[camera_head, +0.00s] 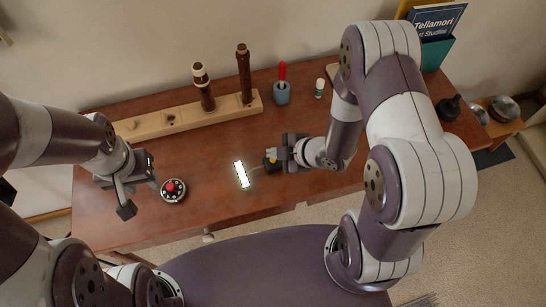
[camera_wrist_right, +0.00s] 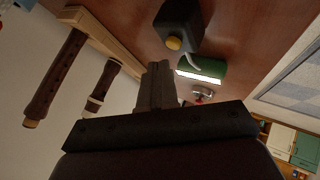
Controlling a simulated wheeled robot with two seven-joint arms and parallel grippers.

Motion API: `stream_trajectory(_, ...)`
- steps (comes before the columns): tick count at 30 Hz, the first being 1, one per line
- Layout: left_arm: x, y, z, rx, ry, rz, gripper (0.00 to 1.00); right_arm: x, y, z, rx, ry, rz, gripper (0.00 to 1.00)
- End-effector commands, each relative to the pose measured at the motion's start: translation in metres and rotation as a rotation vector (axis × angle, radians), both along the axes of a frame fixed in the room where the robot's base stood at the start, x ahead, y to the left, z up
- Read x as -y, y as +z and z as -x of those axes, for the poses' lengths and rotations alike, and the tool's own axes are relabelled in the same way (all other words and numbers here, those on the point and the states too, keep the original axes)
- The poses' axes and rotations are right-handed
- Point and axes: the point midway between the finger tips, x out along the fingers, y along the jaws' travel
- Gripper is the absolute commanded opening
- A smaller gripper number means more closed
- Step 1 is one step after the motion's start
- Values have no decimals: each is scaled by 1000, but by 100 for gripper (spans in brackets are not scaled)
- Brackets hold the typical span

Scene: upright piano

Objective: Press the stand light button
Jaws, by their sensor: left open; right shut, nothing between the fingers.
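The stand light has a dark base (camera_wrist_right: 180,24) with a round yellow button (camera_wrist_right: 173,43) and a thin neck. Its green head carries a glowing white panel (camera_head: 242,174), which also shows in the right wrist view (camera_wrist_right: 200,77). My right gripper (camera_head: 271,155) is shut and empty beside the base, and its arm comes from the right. In the right wrist view its closed fingertips (camera_wrist_right: 160,66) point toward the base, with a small gap visible below the yellow button. I cannot tell contact from the head view. My left gripper (camera_head: 139,191) is open and empty, left of the light.
A round device with a red dome (camera_head: 173,189) sits beside my left gripper. A wooden stand (camera_head: 180,118) with dark instrument pieces runs along the back.

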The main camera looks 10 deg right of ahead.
Motion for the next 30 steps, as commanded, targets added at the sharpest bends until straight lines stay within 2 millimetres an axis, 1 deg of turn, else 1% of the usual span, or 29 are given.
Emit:
stream_trajectory(4, 0, -7, 0, 0, 0, 0, 43, 0, -9, 0, 0, 0, 0, 0)
stream_trajectory(14, 0, -7, 0, 0, 0, 0, 43, 0, -8, 0, 0, 0, 0, 0)
stream_trajectory(30, 0, -12, 0, 0, 0, 0, 43, 0, -14, 0, 0, 0, 0, 0)
